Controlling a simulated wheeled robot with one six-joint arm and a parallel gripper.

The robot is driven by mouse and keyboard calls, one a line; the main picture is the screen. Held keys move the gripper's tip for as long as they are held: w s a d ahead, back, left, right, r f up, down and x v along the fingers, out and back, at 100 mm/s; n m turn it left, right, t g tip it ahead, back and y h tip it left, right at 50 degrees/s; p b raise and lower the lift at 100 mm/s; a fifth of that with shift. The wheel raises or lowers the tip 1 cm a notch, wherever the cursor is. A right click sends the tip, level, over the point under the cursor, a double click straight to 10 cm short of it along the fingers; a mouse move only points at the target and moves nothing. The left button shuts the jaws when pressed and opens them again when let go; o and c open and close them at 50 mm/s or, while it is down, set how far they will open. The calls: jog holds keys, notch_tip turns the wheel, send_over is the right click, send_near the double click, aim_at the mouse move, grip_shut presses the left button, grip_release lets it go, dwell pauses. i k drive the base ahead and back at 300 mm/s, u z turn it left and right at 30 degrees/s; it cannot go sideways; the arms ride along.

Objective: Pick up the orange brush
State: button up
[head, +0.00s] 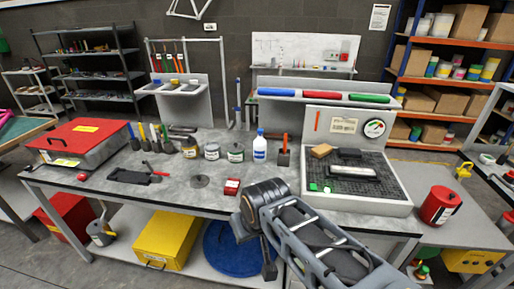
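A brush with an orange handle (285,141) and a dark, wide lower part stands upright toward the back of the grey workbench (215,188). A dark end part, which looks like my gripper (269,270), hangs below the bench top in front of the lower shelf. Its fingers are too small and dark to read.
Several cans (212,151) stand left of the bottle. A grey tray with a dark grid (392,205) lies right of the brush, holding blocks. A red case (82,140) and several other brushes are at left. A small red box (232,187) lies near the front edge.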

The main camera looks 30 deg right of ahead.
aim_at(285, 137)
jog(key=z, duration=0.35)
jog(key=i, duration=0.95)
jog(key=z, duration=0.85)
